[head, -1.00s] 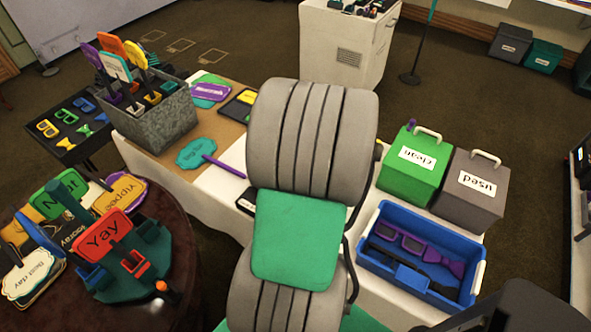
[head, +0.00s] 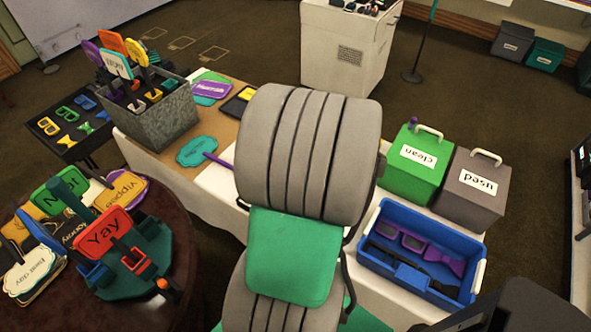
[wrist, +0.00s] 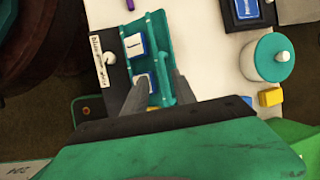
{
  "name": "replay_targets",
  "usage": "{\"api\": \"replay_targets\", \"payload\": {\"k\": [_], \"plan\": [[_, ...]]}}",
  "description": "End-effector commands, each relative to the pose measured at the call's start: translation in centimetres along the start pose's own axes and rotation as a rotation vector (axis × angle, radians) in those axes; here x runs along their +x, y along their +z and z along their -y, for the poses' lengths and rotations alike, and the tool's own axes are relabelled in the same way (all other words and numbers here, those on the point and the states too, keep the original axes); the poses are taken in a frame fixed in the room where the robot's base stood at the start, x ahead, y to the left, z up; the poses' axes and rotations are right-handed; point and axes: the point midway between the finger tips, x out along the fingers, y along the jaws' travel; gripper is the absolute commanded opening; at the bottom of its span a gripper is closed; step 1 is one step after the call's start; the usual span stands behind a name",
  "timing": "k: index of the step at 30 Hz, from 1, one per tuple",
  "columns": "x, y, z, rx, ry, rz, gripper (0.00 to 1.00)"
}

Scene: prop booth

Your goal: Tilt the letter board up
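In the wrist view, a narrow teal board (wrist: 133,23) with white-and-blue tiles lies on the white table top; I take it to be the letter board. A raised teal bar (wrist: 158,62) runs along its right side. My gripper (wrist: 158,83) points at the board's near end, its two grey fingers apart on either side of the bar. I cannot tell whether they touch it. In the head view my own arm hides the board and my gripper.
A black panel (wrist: 96,38) with a white knob lies left of the board. A teal-lidded white pot (wrist: 273,72) and yellow blocks (wrist: 270,97) are at its right. In the head view, a blue tray (head: 376,261), a green bin (head: 411,182) and a grey bin (head: 466,199) stand right of my arm.

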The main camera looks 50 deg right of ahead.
Motion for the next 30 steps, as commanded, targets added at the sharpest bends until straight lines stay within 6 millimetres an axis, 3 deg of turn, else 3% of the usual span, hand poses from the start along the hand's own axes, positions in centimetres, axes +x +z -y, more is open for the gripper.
{"api": "replay_targets", "payload": {"k": [3, 7, 22, 26, 30], "plan": [[-2.7, 0.0, 0.1, 0.001, -0.005, 0.0, 0.32], [-4.5, -0.1, 0.0, 0.001, -0.001, -0.001, 0.32], [-5.1, 0.7, -0.5, -0.056, 0.007, -0.002, 0.32], [-5.6, 4.7, -3.8, -0.448, 0.044, -0.006, 0.32], [-7.2, 10.1, -11.0, -1.198, 0.105, 0.013, 0.32]]}}
